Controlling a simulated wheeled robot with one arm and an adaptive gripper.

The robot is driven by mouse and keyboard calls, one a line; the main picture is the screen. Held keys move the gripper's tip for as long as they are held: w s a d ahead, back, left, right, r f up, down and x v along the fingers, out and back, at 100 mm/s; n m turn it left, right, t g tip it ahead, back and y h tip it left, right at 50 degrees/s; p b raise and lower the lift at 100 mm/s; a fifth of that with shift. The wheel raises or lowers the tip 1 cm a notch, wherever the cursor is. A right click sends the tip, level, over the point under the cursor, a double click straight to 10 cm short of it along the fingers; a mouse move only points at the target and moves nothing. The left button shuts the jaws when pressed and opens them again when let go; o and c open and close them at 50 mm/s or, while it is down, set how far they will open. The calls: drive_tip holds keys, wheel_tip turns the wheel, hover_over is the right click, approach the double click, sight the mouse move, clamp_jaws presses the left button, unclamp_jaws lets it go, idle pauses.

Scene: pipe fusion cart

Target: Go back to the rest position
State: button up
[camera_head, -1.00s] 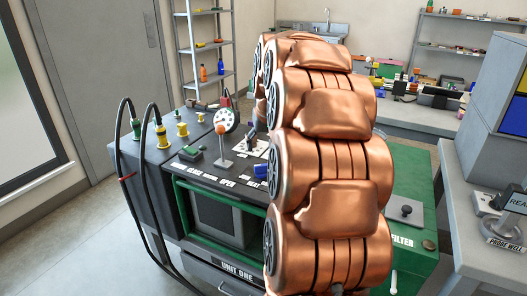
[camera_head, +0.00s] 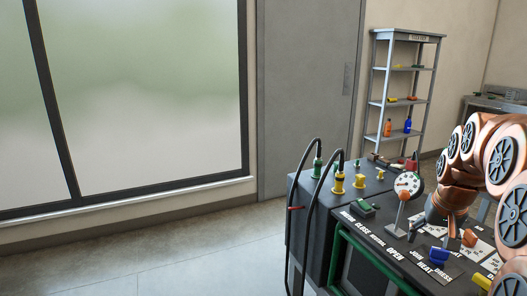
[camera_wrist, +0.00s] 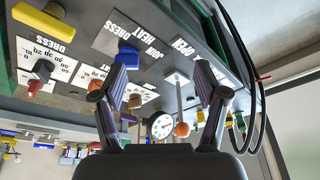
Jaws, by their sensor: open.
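My gripper (camera_wrist: 161,76) is open and empty in the wrist view, its two dark fingers spread apart over the control panel. The panel belongs to the dark cart (camera_head: 372,232) at the lower right of the head view. Between and around the fingers show a lever with an orange ball (camera_wrist: 182,128), a round gauge (camera_wrist: 160,125) and a blue knob (camera_wrist: 127,57). In the head view, my copper arm hangs over the panel at the right edge and hides part of it. I cannot tell the exact gap between the fingers and the panel.
Two black cables (camera_head: 304,225) loop down the cart's left side from green and yellow connectors (camera_head: 339,182). A grey shelf (camera_head: 399,103) with bottles stands behind. A grey door (camera_head: 308,90) and a window (camera_head: 145,95) line the wall. The floor at left is clear.

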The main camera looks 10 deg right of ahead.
drive_tip(key=s+a+f+n+g+y, duration=0.1)
drive_tip(key=s+a+f+n, duration=0.2)
drive_tip(key=a, duration=0.6)
drive_tip(key=s+a+f+g+y, duration=0.1)
drive_tip(key=s+a+f+g, duration=0.15)
drive_tip(key=s+a, duration=0.5)
drive_tip(key=s+a+f+n+g, duration=0.1)
drive_tip(key=s+a+f, duration=0.2)
drive_tip(key=s+a, duration=0.35)
drive_tip(key=s+a+f+n+g, duration=0.2)
drive_tip(key=s+a+f, duration=0.15)
drive_tip(key=s, duration=0.65)
wheel_tip(320, 180, up, 18)
drive_tip(key=w+t+p, duration=0.1)
drive_tip(key=p, duration=1.5)
drive_tip(key=shift+w+a+f+t, duration=0.2)
drive_tip(key=shift+w+a+t, duration=0.05)
drive_tip(key=shift+a+t, duration=0.15)
